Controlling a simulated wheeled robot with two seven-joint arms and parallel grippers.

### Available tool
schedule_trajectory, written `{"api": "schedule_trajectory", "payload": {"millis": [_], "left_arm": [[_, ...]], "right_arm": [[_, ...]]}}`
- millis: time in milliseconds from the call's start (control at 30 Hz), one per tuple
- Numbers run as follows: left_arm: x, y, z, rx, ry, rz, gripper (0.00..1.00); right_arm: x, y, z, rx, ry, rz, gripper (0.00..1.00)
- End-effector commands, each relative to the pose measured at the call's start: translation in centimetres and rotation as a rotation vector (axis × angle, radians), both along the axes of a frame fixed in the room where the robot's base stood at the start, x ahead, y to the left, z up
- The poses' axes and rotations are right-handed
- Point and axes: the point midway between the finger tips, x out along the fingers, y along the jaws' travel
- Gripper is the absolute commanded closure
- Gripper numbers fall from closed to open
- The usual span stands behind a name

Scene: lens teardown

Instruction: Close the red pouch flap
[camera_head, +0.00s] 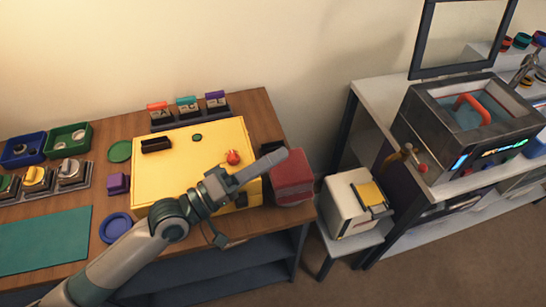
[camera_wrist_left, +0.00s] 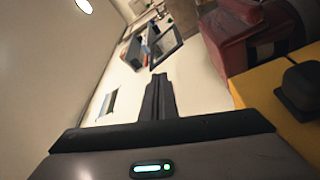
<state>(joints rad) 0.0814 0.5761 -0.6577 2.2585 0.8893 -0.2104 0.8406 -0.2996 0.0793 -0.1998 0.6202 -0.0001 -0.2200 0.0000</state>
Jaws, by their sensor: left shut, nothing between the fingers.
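My right gripper is not in view.
Blue (camera_head: 22,149) and green (camera_head: 68,139) trays stand at the left. A white box (camera_head: 345,215) stands on a low stand right of the table. A grey machine (camera_head: 470,130) stands on the right bench.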

Motion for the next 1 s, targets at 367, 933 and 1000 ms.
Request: {"api": "schedule_trajectory", "payload": {"millis": [367,933,1000], "left_arm": [[0.7,-0.2,2.7,0.001,0.000,0.002,1.00],[-0.1,3.5,1.9,0.004,0.000,0.004,1.00],[-0.4,4.3,1.6,0.004,0.000,0.003,1.00]], "right_arm": [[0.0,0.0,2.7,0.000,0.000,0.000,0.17],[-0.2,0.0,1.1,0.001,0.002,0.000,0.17],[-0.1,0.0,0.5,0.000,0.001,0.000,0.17]]}}
